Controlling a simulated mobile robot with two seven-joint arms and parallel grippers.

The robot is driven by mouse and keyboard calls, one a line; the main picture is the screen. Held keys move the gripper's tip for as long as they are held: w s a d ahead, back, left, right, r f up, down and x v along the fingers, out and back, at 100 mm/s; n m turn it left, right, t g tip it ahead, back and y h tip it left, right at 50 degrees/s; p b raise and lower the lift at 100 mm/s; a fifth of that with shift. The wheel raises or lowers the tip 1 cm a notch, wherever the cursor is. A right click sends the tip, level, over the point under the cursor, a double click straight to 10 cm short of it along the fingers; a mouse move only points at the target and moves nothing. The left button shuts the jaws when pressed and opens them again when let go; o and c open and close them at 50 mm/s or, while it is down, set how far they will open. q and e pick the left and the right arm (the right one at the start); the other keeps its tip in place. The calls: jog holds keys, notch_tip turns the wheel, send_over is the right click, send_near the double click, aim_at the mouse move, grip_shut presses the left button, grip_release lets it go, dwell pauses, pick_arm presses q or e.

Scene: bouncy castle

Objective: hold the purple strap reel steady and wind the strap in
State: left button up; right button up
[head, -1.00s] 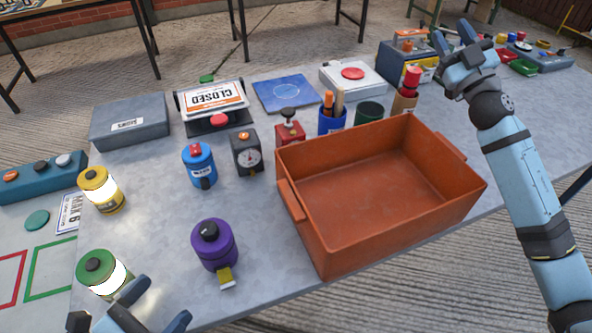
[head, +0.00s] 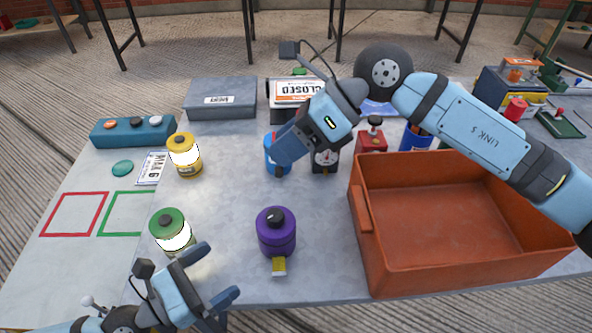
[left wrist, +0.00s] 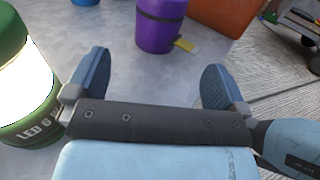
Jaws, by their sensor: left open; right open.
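The purple strap reel (head: 276,235) stands upright on the grey table, with a black knob on top and a yellow strap end (head: 279,266) sticking out low at its front. My left gripper (head: 220,271) is open and empty, left of and nearer than the reel, not touching it. In the left wrist view the reel (left wrist: 160,28) stands beyond the open fingers (left wrist: 157,78), its top cut off. My right gripper (head: 286,146) is open, angled down above the table behind the reel, seen edge-on and partly covering the blue canister (head: 272,160).
A green-topped lantern (head: 172,232) stands close left of my left gripper, and a yellow one (head: 184,155) behind it. The orange crate (head: 365,235) is right of the reel. A dial box (head: 326,161) stands behind. Table around the reel is clear.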

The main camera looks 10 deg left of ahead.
aim_at(275, 231)
pick_arm(q)
jog(key=shift+w+d, duration=0.15)
jog(key=shift+w, duration=0.05)
jog(key=shift+x, duration=6.65)
pick_arm(e)
jog(key=shift+s+d+f+n+t+h, duration=0.15)
jog(key=shift+f+n+t+h, duration=0.3)
jog(key=shift+f+n+h, duration=0.5)
jog(key=shift+s+d+f+n+t+h, duration=0.1)
jog(key=shift+d+f+n+t+h, duration=0.3)
jog(key=shift+f+n+h, duration=0.55)
jog(key=shift+s+d+f+n+t+h, duration=0.1)
jog(key=shift+f+n+t+h, duration=0.45)
jog(key=shift+f+n+h, duration=0.35)
jog(key=shift+f, duration=0.1)
